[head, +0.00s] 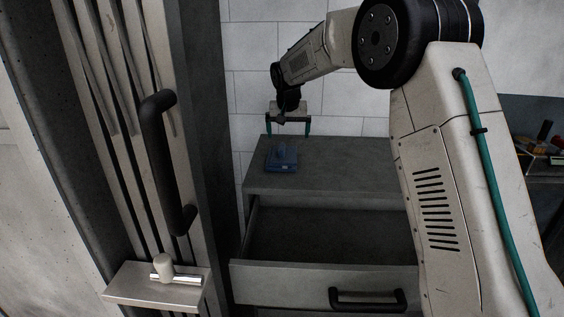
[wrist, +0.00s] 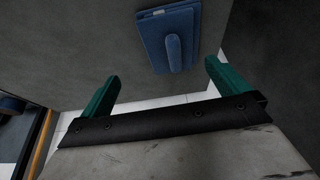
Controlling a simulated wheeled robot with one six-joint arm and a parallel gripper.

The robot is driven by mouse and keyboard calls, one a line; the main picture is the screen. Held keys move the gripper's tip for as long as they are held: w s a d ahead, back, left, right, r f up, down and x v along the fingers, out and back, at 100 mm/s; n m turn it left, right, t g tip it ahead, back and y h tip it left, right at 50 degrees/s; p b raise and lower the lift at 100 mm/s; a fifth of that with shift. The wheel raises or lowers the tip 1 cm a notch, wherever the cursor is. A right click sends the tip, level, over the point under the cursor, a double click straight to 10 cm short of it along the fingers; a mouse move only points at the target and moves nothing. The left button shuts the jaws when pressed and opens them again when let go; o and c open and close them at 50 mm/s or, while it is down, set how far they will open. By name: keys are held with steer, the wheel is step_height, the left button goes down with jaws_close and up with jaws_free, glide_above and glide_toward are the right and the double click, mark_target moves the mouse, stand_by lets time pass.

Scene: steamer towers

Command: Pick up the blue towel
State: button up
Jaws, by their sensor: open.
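The blue towel (head: 281,159) lies folded on the grey top of a drawer cabinet (head: 350,163), near its left side. A narrow raised blue part sits on it. It also shows in the wrist view (wrist: 168,32), at the top middle, with a small pale patch at its upper edge. My gripper (head: 288,130) is open and empty, with its green fingers apart, above the cabinet top and a little behind the towel in the head view. In the wrist view my gripper (wrist: 160,80) has the towel beyond its fingertips, not between them.
The cabinet's top drawer (head: 325,270) is pulled open and looks empty; its black handle (head: 367,299) faces front. A tall grey door with a black handle (head: 160,160) stands at left. A small ledge (head: 160,288) holds a metal fitting. A dark shelf (head: 540,150) with small items is at right.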

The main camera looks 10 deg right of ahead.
mark_target(284, 146)
steer(key=w+f, duration=0.4)
steer(key=f, duration=0.1)
steer(key=shift+w+a, duration=0.1)
steer(key=shift+w, duration=0.05)
steer(key=x, duration=0.5)
steer(key=shift+w, duration=0.4)
steer(key=shift+r, duration=0.1)
steer(key=c, duration=1)
